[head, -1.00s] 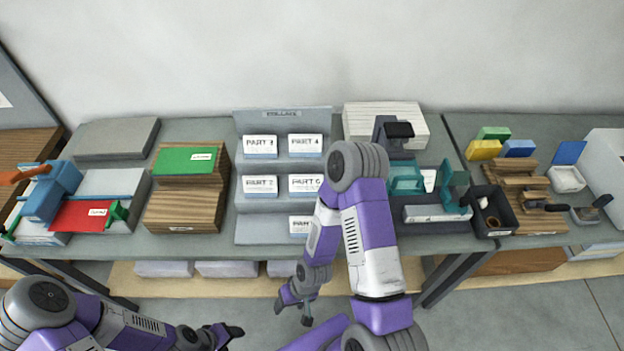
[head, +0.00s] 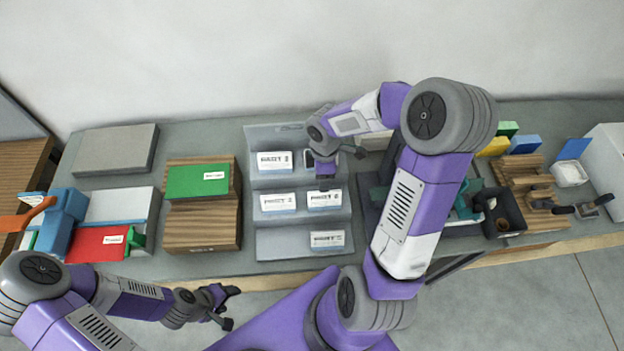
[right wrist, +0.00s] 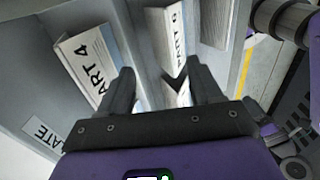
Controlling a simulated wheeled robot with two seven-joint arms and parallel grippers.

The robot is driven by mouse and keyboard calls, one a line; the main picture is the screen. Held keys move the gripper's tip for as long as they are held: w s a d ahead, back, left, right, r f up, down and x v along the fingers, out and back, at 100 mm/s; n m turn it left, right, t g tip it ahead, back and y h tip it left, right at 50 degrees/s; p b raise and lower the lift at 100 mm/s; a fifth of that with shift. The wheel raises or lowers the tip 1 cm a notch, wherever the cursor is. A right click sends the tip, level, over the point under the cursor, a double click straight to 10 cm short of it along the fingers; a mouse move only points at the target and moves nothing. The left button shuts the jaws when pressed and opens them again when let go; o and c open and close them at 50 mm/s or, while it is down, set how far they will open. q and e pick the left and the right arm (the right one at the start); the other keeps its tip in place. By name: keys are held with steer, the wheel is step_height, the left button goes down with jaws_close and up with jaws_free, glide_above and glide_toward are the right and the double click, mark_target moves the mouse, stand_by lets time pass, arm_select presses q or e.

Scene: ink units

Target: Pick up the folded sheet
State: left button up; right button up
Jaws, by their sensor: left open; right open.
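Several white labelled folded sheets stand on a grey stepped rack (head: 263,230). A top-left sheet (head: 275,162), a middle-left sheet (head: 278,201), a middle-right sheet (head: 325,199) and a lower-right sheet (head: 327,239) show. My right gripper (head: 338,168) is open and empty over the rack's upper right, partly covering the top-right sheet. In the right wrist view the open fingers (right wrist: 160,85) point at the rack; the PART 4 sheet (right wrist: 88,65) lies left of them and another sheet (right wrist: 182,38) beyond. I cannot tell whether they touch. My left gripper (head: 230,307) is open and empty before the bench.
A wooden block with a green folder (head: 197,181) stands left of the rack. A red folder (head: 97,244) and blue clamp-like tool (head: 63,225) lie further left. My right arm hides the bench right of the rack.

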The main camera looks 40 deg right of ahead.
mark_target(324, 196)
steer(key=shift+s+f, duration=0.8)
steer(key=shift+s, duration=0.05)
step_height(324, 196, down, 5)
steer(key=shift+s+a+f+b, duration=0.1)
steer(key=shift+a+f+b, duration=0.05)
steer(key=shift+b, duration=0.4)
steer(key=shift+c, duration=0.4)
steer(key=c, duration=1)
